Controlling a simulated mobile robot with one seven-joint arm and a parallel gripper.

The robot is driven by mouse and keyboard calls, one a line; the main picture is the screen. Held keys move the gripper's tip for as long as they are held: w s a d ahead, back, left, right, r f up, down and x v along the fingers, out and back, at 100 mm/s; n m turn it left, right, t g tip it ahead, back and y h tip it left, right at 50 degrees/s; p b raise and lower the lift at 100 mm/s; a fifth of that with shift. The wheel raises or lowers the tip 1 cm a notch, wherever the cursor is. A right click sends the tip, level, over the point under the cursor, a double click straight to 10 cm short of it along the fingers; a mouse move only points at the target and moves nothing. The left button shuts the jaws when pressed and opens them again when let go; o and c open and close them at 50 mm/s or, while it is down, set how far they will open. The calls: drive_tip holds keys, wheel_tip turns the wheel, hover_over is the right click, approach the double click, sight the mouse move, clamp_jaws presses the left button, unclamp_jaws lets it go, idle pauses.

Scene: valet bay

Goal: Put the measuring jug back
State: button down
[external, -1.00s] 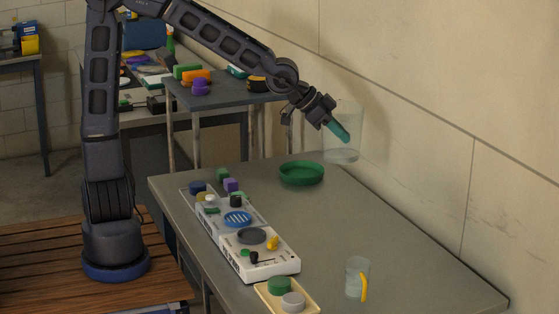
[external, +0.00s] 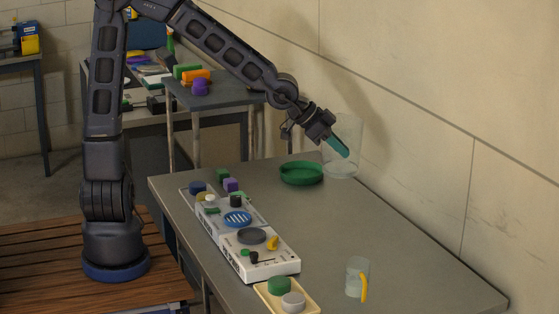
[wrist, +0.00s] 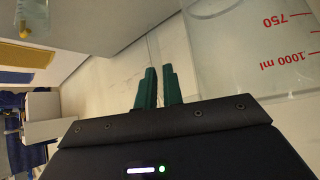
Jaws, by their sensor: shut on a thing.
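The measuring jug (external: 343,170) is a large clear vessel at the far end of the grey table, near the wall. In the wrist view the measuring jug (wrist: 225,55) shows at the right with red marks reading 750 and 1000 ml. My gripper (external: 340,146) reaches down at the jug with its teal fingers. In the wrist view my gripper (wrist: 158,88) has its fingers close together beside the jug wall. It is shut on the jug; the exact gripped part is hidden. The jug looks upright. I cannot tell whether its base touches the table.
A green round dish (external: 302,174) sits just left of the jug. A smaller clear cup with a yellow handle (external: 356,277) stands near the front right. The table's middle right is clear.

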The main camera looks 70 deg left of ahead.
wheel_tip(320, 180, down, 17)
drive_tip(key=shift+r, duration=0.15)
idle(2.1)
drive_tip(key=c, duration=1.5)
unclamp_jaws()
drive_tip(key=shift+c, duration=0.2)
drive_tip(key=v, duration=0.7)
drive_tip(key=shift+s+a+r, duration=0.1)
drive_tip(key=shift+s+r, duration=0.1)
